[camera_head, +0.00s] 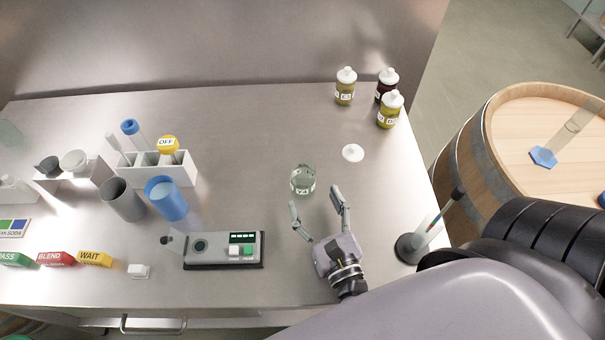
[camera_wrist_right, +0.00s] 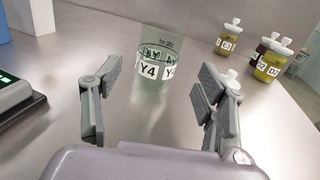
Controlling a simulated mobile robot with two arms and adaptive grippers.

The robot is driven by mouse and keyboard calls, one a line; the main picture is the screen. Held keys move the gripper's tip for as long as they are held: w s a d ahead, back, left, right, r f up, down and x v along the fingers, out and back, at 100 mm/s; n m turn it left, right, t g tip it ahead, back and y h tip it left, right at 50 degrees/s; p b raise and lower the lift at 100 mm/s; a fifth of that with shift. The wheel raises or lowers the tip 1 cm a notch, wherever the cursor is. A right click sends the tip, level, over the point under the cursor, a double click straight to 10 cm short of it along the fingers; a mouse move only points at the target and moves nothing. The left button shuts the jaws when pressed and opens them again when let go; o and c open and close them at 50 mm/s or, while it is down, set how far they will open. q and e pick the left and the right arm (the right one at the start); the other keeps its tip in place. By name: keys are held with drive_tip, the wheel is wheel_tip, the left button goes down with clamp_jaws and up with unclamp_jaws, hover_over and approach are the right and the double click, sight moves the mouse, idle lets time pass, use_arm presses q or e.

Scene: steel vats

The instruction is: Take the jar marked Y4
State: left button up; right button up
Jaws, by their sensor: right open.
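The jar marked Y4 (camera_head: 303,180) is a clear, greenish glass vessel standing upright on the steel table. In the right wrist view the jar (camera_wrist_right: 157,58) shows its white Y4 label facing me. My right gripper (camera_head: 318,197) is open just in front of the jar. In the right wrist view the right gripper's fingers (camera_wrist_right: 160,88) stand apart to either side, with the jar beyond them and not touched. A white round lid (camera_head: 353,153) lies on the table behind the jar to the right. My left gripper is not in view.
A grey device with buttons (camera_head: 222,250) lies left of my right gripper. Several yellow and dark bottles (camera_head: 345,88) stand at the back right. A blue cup (camera_head: 166,199) and a grey cup (camera_head: 122,200) stand left. A black-based stand (camera_head: 410,248) is to the right.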

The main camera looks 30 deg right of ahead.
sight(307, 185)
drive_tip(key=shift+w+d+r+p, duration=0.15)
drive_tip(key=shift+w+p, duration=0.15)
drive_tip(key=shift+w, duration=0.9)
drive_tip(key=shift+w+r+p, duration=0.15)
drive_tip(key=shift+w+p, duration=0.15)
drive_tip(key=w+p, duration=0.1)
drive_tip(key=w, duration=0.2)
drive_tip(key=shift+w+d+r+p, duration=0.2)
drive_tip(key=shift+w+p, duration=0.1)
drive_tip(key=shift+p, duration=0.1)
drive_tip(key=shift+w+d+f, duration=0.15)
drive_tip(key=shift+w, duration=0.3)
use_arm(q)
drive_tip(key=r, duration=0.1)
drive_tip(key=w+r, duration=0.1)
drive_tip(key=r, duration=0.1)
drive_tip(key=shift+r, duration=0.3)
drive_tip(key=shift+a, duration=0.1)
use_arm(e)
drive_tip(key=shift+s, duration=0.1)
drive_tip(key=shift+c, duration=0.6)
drive_tip(key=shift+c, duration=0.6)
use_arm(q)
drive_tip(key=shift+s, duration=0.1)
use_arm(e)
drive_tip(key=c, duration=1.1)
